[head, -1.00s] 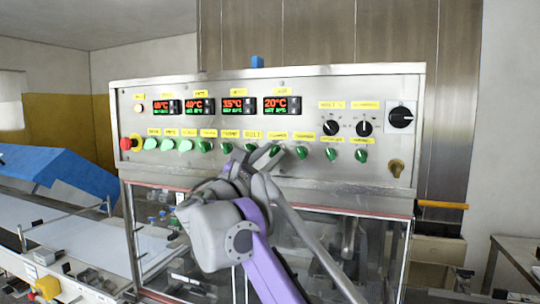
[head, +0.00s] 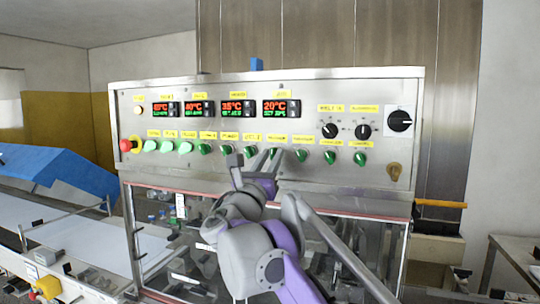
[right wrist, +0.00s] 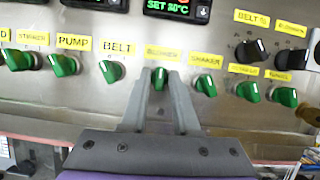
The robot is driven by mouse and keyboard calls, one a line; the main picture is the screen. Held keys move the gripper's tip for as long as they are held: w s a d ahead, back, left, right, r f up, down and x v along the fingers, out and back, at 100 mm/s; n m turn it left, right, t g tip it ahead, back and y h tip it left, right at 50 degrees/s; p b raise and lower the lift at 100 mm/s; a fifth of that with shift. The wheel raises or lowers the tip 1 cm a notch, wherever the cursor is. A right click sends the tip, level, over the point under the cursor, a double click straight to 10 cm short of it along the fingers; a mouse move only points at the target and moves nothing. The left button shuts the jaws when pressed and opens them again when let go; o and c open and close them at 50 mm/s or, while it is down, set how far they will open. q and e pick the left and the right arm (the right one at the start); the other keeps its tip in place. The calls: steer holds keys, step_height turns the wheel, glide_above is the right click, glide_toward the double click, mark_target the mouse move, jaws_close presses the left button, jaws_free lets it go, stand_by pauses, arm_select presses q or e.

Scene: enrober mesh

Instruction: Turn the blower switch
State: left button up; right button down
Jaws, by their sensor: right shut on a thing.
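The blower switch is a green knob (right wrist: 159,78) under a yellow label reading BLOWER (right wrist: 163,54), in the lower row of the steel control panel (head: 330,80). In the right wrist view, the two fingers of my right gripper (right wrist: 159,82) are on either side of this knob and closed on it. The knob stands upright between them in that view. In the head view my right gripper (head: 267,158) reaches up to the panel, and its fingers partly cover the knob. My left gripper is not in view.
Similar green knobs sit close by: the belt switch (right wrist: 111,71) on the left and the shaker switch (right wrist: 206,85) on the right. Black dials (head: 363,131) are at the upper right, and a red stop button (head: 126,145) is at the far left. Clear panels lie below.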

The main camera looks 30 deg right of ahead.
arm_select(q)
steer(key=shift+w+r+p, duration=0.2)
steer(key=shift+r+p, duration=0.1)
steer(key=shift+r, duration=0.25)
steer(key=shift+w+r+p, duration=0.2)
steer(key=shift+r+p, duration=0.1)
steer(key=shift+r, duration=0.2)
arm_select(e)
steer(key=n+t+y, duration=0.1)
steer(key=n, duration=0.2)
steer(key=n+t+y, duration=0.1)
steer(key=n+y, duration=0.1)
steer(key=n, duration=0.2)
steer(key=shift+s+d, duration=0.1)
steer(key=shift+n, duration=0.5)
steer(key=c, duration=0.9)
jaws_free()
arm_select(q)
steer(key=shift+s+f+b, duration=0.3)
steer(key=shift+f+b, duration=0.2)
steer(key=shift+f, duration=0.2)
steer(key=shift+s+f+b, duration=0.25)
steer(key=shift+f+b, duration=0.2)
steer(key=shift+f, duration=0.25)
arm_select(e)
steer(key=shift+v, duration=5.45)
steer(key=shift+d, duration=0.1)
